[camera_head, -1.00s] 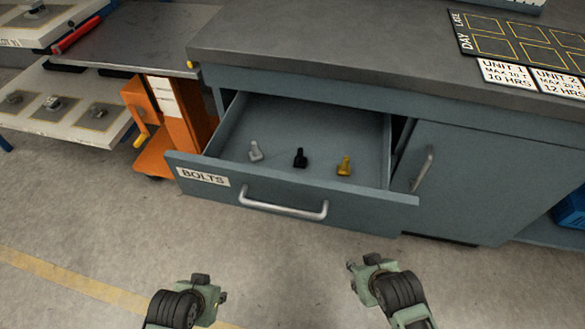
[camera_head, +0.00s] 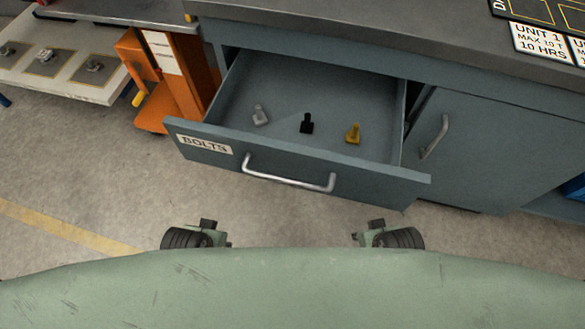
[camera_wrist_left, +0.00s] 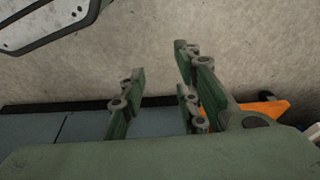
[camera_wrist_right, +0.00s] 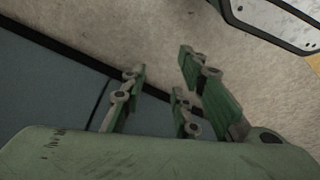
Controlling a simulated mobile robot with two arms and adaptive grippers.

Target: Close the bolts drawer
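The bolts drawer (camera_head: 300,165) stands pulled out of the blue-grey workbench. Its front carries a "BOLTS" label (camera_head: 204,144) and a silver bar handle (camera_head: 288,176). My left gripper (camera_wrist_left: 155,95) is open and empty in the left wrist view. My right gripper (camera_wrist_right: 158,92) is open and empty in the right wrist view.
A cabinet door with a handle (camera_head: 434,137) is right of the drawer. An orange cart (camera_head: 165,80) stands close to the drawer's left side. A low shelf (camera_head: 105,92) with metal parts is at far left. Concrete floor (camera_head: 90,180) is clear before the drawer.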

